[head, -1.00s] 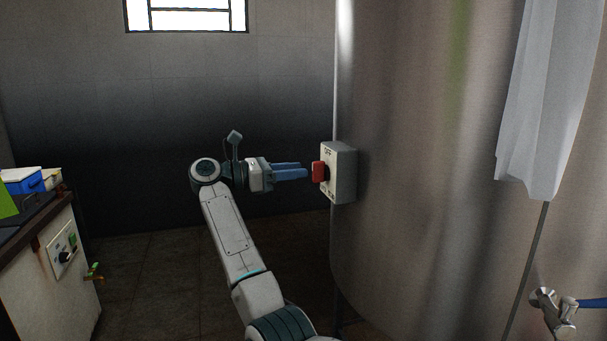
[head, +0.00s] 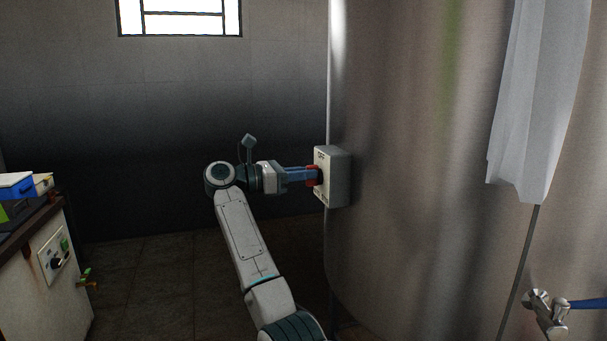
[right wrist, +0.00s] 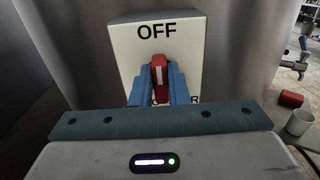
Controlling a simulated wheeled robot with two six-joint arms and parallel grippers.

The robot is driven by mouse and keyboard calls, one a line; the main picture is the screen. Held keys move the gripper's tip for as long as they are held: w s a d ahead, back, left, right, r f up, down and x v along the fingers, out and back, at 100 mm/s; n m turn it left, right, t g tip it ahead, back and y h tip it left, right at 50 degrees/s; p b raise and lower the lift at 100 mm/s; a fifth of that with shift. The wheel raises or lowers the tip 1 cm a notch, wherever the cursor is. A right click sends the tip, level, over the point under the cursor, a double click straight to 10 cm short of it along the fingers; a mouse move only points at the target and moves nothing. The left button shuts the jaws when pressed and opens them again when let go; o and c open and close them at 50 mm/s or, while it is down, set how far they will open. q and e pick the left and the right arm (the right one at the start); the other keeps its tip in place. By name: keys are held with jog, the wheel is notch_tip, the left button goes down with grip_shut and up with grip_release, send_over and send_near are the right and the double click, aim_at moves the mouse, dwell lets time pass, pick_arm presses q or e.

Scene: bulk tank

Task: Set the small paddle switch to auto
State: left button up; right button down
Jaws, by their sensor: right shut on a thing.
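The switch box (head: 338,177) is a pale grey box fixed to the left side of the steel tank. It carries a red paddle (right wrist: 158,72) with a white stripe, which stands about upright below the word OFF in the right wrist view. The lower lettering is mostly hidden by my fingers; no AUTO mark can be read. My right gripper (head: 312,176) comes at the box from the left, its blue fingers closed on the two sides of the red paddle. My left gripper is not in view.
The steel tank (head: 420,190) fills the right side, with a hanging white cloth (head: 535,100) and a metal valve (head: 545,310) with a blue handle. A counter (head: 45,290) at the left has a control panel (head: 53,257). The floor between is clear.

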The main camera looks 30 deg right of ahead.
pick_arm(q)
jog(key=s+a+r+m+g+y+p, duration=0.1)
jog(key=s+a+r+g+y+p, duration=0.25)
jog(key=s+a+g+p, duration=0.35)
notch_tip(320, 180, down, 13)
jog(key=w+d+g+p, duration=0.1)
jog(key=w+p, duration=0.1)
jog(key=p, duration=0.2)
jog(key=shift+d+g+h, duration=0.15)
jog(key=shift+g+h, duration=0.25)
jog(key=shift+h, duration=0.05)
pick_arm(e)
jog(key=shift+w+d+f+n, duration=0.1)
jog(key=shift+w+f+n, duration=0.1)
jog(key=shift+n, duration=2.85)
jog(key=shift+w+d+f+n, duration=0.1)
jog(key=shift+w+f+n, duration=0.15)
jog(key=shift+n, duration=2.85)
jog(key=shift+w+f+n, duration=0.2)
jog(key=shift+n, duration=2.85)
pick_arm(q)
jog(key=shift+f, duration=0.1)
pick_arm(e)
jog(key=c, duration=1.4)
grip_release()
jog(key=shift+a, duration=0.1)
